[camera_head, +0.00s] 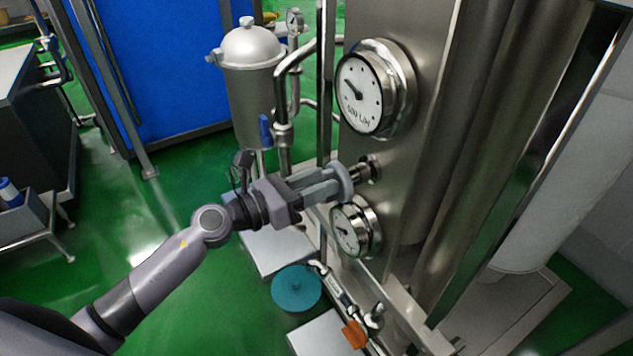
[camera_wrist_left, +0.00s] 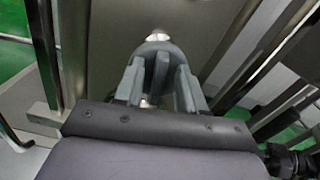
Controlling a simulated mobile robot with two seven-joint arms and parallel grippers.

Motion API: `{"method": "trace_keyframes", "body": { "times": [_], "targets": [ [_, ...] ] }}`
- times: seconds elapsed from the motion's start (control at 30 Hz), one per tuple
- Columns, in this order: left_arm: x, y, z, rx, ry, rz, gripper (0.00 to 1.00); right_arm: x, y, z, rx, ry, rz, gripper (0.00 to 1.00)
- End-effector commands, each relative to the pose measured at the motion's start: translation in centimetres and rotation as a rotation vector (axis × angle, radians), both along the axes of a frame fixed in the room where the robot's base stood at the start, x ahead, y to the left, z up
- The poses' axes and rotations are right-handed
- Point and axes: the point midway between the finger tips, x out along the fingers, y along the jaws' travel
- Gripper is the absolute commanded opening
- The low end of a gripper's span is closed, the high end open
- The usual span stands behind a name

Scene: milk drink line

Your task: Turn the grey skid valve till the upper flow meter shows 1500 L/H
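The upper flow meter (camera_head: 365,92) is a round white dial in a steel housing on the steel column. Its face carries text that looks like "500 L/H", and its dark needle points to the upper left. The grey skid valve (camera_head: 345,182) sits below it on a short steel stub. My left gripper (camera_head: 328,185) reaches it from the left, its fingers on either side of the grey handle. In the left wrist view the rounded grey valve (camera_wrist_left: 158,43) lies at the ends of the fingers (camera_wrist_left: 160,82). Contact is partly hidden. My right gripper is not in view.
A second round gauge (camera_head: 353,228) sits just below the valve. A vertical steel post (camera_head: 325,80) and bent pipes stand close to my left gripper. A steel filter pot (camera_head: 250,85) stands behind. Green floor (camera_head: 190,280) is open at lower left.

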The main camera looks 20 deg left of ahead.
Motion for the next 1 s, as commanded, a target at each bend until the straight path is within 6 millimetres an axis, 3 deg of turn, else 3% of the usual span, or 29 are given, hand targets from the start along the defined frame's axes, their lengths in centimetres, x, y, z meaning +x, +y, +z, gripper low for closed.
{"method": "trace_keyframes", "body": {
  "times": [0.03,0.07,0.17,0.63,1.0],
  "targets": [
    [0.0,0.0,0.0,0.0,0.0,0.0,0.39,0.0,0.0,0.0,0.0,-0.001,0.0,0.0],
    [0.0,0.0,0.0,0.0,0.0,0.0,0.33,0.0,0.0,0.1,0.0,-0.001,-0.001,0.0],
    [0.0,0.0,0.0,0.0,0.0,0.0,0.0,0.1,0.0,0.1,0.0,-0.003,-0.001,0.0],
    [0.0,0.1,0.1,-0.045,0.045,0.0,0.0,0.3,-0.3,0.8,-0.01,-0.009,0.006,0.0],
    [0.3,0.4,0.1,-0.247,0.246,0.0,0.0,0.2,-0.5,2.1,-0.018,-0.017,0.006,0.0]
  ]
}}
